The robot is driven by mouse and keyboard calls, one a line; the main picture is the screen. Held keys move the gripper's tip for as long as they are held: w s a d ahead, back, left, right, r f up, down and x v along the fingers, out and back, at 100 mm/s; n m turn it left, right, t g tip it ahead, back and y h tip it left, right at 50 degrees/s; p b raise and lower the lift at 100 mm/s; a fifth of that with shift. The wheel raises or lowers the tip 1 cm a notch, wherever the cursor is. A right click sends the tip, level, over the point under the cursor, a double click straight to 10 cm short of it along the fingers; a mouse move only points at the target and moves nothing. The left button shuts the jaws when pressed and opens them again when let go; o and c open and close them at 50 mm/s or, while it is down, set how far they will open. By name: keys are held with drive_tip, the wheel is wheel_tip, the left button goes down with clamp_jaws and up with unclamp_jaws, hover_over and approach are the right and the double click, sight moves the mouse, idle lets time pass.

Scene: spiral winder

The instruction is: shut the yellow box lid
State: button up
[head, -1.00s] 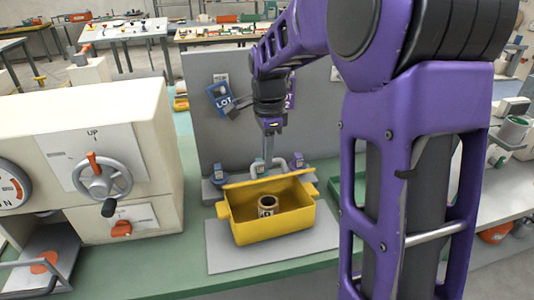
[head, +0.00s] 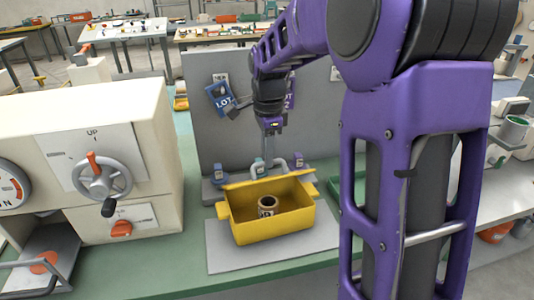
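The yellow box (head: 272,228) stands open on a grey mat (head: 226,256) on the green bench. A small ring-shaped part with a dark hole (head: 267,205) sits inside it. The yellow lid (head: 262,180) shows only as a thin strip along the box's rear edge, tipped back and open. My gripper (head: 270,152) points down just behind the lid, in front of the grey upright panel. Its fingertips are small and partly lost against the grey fittings, so I cannot tell whether they are open or touch the lid.
A cream machine with a handwheel (head: 100,176) and red lever stands to the left. A grey panel (head: 200,140) with blue and purple tags rises behind. My purple arm covers the right side. Green bench (head: 150,270) is clear in front.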

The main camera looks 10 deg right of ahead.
drive_tip(key=o, duration=0.3)
drive_tip(key=w+r, duration=0.3)
drive_tip(key=r, duration=0.3)
drive_tip(key=w+r, duration=0.2)
drive_tip(key=r, duration=0.4)
drive_tip(key=w+r, duration=0.3)
drive_tip(key=r, duration=0.3)
drive_tip(key=shift+w+a+p, duration=0.35)
idle(1.0)
idle(0.5)
drive_tip(key=shift+s+r, duration=0.15)
drive_tip(key=shift+r, duration=1.75)
drive_tip(key=shift+s+r, duration=0.1)
drive_tip(key=shift+r, duration=1.75)
